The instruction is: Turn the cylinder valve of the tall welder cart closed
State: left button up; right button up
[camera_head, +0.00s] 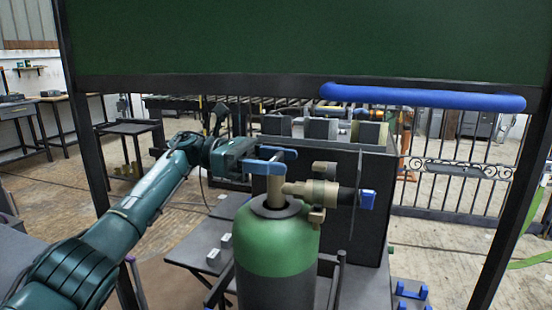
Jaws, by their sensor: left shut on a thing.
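A gas cylinder (275,249) with a green shoulder and a dark grey body stands upright at the front of the cart. A brass valve (299,190) sits on its neck, with a blue handle (262,168) on top. My left gripper (262,158) reaches in from the left at the height of this handle and is shut on it. The exact finger contact is small and partly hidden. A small blue knob (367,199) sits at the right end of the brass fitting. My right gripper is out of view.
A dark frame with a green panel (300,40) and a blue bar (422,97) spans the front. A large dark box (345,195) stands behind the cylinder. Tables (130,128) are at the back left, and an ornate gate (459,168) is at the back right.

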pick_arm(q)
jog(key=shift+f, duration=0.1)
dwell(0.5)
jog(key=o, duration=1)
